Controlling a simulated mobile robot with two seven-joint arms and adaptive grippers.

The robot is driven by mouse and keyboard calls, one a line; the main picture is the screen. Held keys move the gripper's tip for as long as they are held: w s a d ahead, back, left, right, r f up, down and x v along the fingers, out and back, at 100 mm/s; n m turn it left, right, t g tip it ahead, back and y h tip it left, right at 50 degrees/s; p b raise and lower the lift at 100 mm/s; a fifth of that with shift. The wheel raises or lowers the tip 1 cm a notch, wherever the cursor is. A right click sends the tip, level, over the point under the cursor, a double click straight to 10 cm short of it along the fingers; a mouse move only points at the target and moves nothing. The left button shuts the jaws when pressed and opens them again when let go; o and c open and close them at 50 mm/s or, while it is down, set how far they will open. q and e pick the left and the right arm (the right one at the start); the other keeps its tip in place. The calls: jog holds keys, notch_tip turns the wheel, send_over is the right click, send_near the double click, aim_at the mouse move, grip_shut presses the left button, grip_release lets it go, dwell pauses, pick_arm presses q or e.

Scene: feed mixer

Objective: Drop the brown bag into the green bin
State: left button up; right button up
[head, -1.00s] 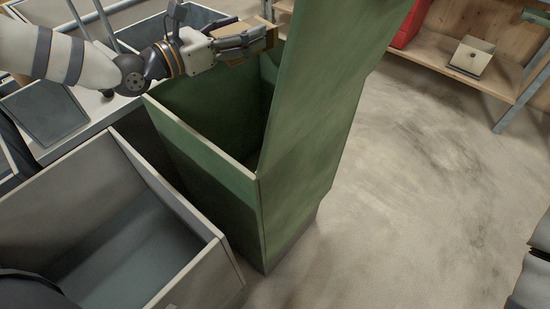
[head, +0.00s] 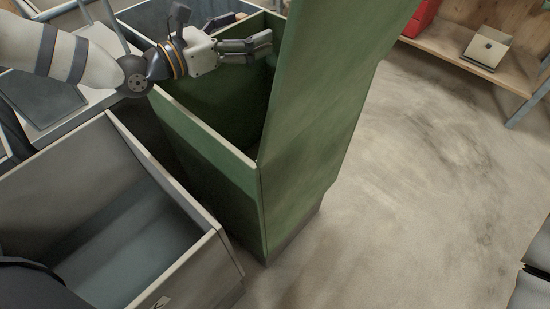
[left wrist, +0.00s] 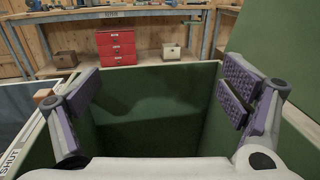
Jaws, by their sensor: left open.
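The green bin (head: 213,157) stands in the middle of the head view, with a tall green panel (head: 322,130) rising on its right side. My left gripper (head: 262,46) is open and empty over the bin's opening. In the left wrist view the two fingers stand wide apart above the dark green interior (left wrist: 150,110). The brown bag is not seen between the fingers, and I cannot make it out in the dark bin. My right gripper is not in view.
A grey open bin (head: 180,262) stands at the front left. A small brown object (left wrist: 43,94) lies left of the green bin in the left wrist view.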

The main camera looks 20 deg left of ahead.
pick_arm(q)
jog(key=v, duration=1.1)
jog(key=shift+s+a, duration=0.15)
jog(key=shift+s, duration=0.2)
jog(key=shift+r, duration=0.1)
